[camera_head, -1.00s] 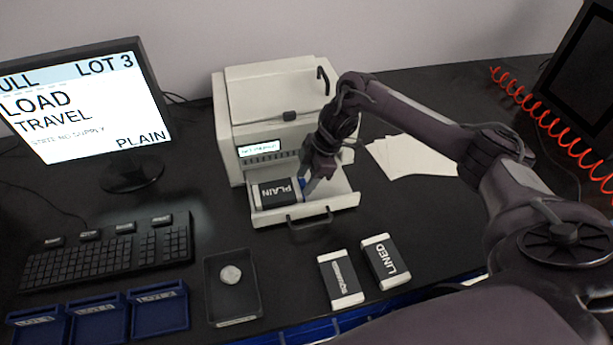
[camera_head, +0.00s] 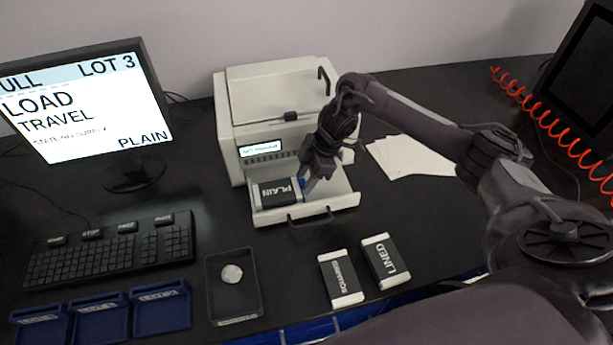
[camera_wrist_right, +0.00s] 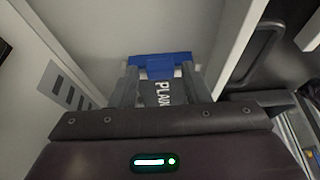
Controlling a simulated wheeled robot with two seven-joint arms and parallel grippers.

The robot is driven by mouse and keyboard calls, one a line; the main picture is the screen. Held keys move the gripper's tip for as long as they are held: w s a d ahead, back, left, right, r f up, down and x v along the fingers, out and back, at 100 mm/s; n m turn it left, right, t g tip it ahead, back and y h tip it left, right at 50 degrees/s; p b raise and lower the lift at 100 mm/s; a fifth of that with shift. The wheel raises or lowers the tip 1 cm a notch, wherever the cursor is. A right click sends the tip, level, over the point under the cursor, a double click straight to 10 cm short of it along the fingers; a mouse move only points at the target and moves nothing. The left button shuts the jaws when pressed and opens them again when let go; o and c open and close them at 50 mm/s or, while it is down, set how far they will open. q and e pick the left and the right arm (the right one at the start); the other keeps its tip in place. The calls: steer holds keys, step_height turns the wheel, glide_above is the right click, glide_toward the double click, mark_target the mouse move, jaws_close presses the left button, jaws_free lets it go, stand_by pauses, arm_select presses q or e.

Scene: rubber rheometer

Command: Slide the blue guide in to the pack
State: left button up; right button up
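The pack marked PLAIN (camera_head: 275,193), dark with white ends, lies in the left part of the white pull-out drawer (camera_head: 340,203). The blue guide (camera_head: 303,184) shows as a small sliver at the pack's right end; any gap between them is too small to tell. In the right wrist view the blue guide (camera_wrist_right: 160,64) lies across the fingertips, with the PLAIN label (camera_wrist_right: 165,94) showing between the fingers. My right gripper (camera_head: 308,190) reaches down into the drawer at the guide. My left gripper is out of view.
The white instrument (camera_head: 270,110) stands behind the drawer. Packs marked SQUARED (camera_head: 341,278) and LINED (camera_head: 386,262) lie in front. A dark tray (camera_head: 233,290), blue holders (camera_head: 160,305) and a keyboard (camera_head: 105,250) are left. White sheets (camera_head: 410,157) lie right of the instrument.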

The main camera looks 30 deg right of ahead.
steer(key=shift+o, duration=0.4)
steer(key=shift+d+r, duration=0.2)
steer(key=shift+r, duration=0.15)
steer(key=v, duration=0.7)
steer(key=shift+s+a+f, duration=0.1)
